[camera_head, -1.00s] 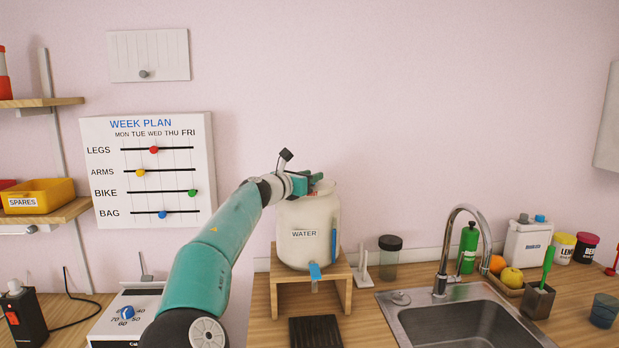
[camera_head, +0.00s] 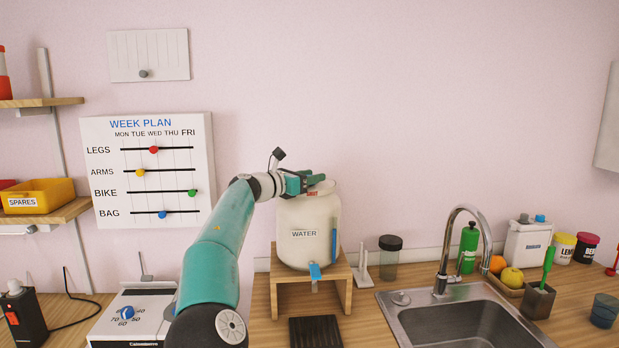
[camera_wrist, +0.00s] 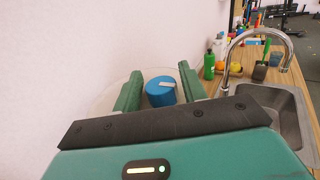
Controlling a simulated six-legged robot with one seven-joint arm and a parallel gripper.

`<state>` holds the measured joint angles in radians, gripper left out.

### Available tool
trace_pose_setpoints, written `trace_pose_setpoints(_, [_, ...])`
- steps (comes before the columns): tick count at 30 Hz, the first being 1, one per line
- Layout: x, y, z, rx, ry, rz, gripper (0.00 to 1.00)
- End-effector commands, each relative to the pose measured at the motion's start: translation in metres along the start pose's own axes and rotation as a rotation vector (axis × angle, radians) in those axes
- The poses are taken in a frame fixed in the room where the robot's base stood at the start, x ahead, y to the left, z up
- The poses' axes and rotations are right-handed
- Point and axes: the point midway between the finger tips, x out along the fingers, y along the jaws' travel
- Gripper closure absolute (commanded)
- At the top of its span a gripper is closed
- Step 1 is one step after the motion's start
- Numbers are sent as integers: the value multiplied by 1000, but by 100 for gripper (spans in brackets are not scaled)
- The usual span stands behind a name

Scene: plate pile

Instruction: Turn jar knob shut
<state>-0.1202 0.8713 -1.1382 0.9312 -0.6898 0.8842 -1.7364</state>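The white jar (camera_head: 302,222) labelled WATER stands upright on a wooden stand (camera_head: 343,275). Its blue knob (camera_wrist: 160,91) shows in the wrist view on top of the jar, with a pale pointer mark across its top. Red lettering (camera_head: 312,193), seemingly SHUT, shows at the jar's top. My gripper (camera_head: 318,177) is over the top of the jar. In the wrist view my gripper (camera_wrist: 158,82) is open, with its green fingers on either side of the knob and gaps showing to both. The knob is hidden by my gripper in the head view.
A blue tap (camera_head: 314,270) sits low on the jar's front, above a dark drip tray (camera_head: 315,331). A white upright holder (camera_head: 361,264) and a lidded glass jar (camera_head: 390,258) stand right of the stand. The sink (camera_head: 465,325) and faucet (camera_head: 462,240) are further right.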

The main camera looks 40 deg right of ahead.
Motion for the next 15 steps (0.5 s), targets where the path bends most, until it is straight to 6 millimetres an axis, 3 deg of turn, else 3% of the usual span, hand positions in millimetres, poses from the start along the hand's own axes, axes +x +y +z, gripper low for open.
trace_pose_setpoints(10, [-2, 0, 0, 1, 0, 0, 49])
trace_pose_setpoints(15, [-17, 1, 1, 3, 1, 3, 49])
